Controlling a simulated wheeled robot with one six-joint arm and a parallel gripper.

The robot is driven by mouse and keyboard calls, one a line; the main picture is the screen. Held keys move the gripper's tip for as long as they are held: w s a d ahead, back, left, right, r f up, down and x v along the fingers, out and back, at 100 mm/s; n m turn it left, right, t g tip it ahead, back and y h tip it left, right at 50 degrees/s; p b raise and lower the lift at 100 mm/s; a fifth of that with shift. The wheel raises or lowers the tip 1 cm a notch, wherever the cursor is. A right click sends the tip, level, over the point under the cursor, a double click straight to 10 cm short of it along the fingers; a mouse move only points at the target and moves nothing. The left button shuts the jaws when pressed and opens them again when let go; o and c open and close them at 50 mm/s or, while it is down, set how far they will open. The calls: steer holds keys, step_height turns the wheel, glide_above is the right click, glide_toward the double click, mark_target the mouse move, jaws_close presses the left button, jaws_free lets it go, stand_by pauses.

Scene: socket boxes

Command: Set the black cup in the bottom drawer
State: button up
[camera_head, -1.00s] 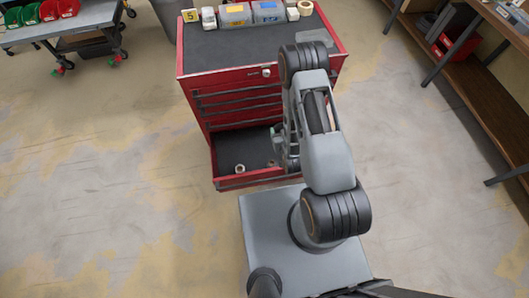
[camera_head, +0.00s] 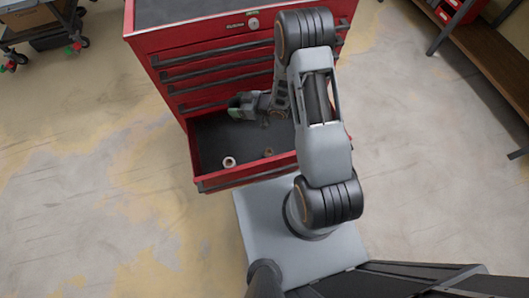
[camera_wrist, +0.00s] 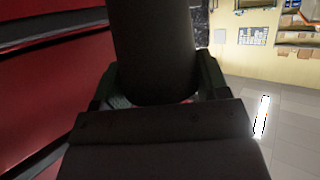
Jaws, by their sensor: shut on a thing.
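The black cup (camera_wrist: 153,45) fills the middle of the wrist view, held between the two fingers of my gripper (camera_wrist: 153,95). In the head view my gripper (camera_head: 242,107) is above the back part of the open bottom drawer (camera_head: 245,178), close to the cabinet's front. I cannot make out the cup clearly in the head view. The drawer is pulled out of the red cabinet (camera_head: 190,41) and has a dark floor. A pale ring-shaped roll (camera_head: 229,162) and a smaller brownish item (camera_head: 268,152) lie in it.
The upper drawers (camera_head: 220,73) of the cabinet are shut. A grey cart (camera_head: 30,18) stands at the far left and a wooden shelf bench (camera_head: 490,55) at the right. The floor (camera_head: 90,180) left of the drawer is clear.

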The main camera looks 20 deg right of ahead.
steer(key=shift+s+d+f+n+g+y+b, duration=0.15)
steer(key=shift+d+f+n+g+y+b, duration=0.75)
steer(key=shift+f+b, duration=3.2)
steer(key=shift+s+d+f+n+g+h+b, duration=0.15)
steer(key=shift+f+n+g+b, duration=1.5)
steer(key=shift+f+b, duration=2.5)
steer(key=shift+s+d+f+n+g+y+b, duration=0.15)
steer(key=shift+d+f+n+g+y+b, duration=0.4)
steer(key=shift+f+n+g+b, duration=3.25)
step_height(320, 180, down, 4)
steer(key=m+t+p, duration=0.2)
steer(key=m+t, duration=0.2)
steer(key=m, duration=0.1)
steer(key=shift+t+p, duration=0.35)
steer(key=o, duration=0.9)
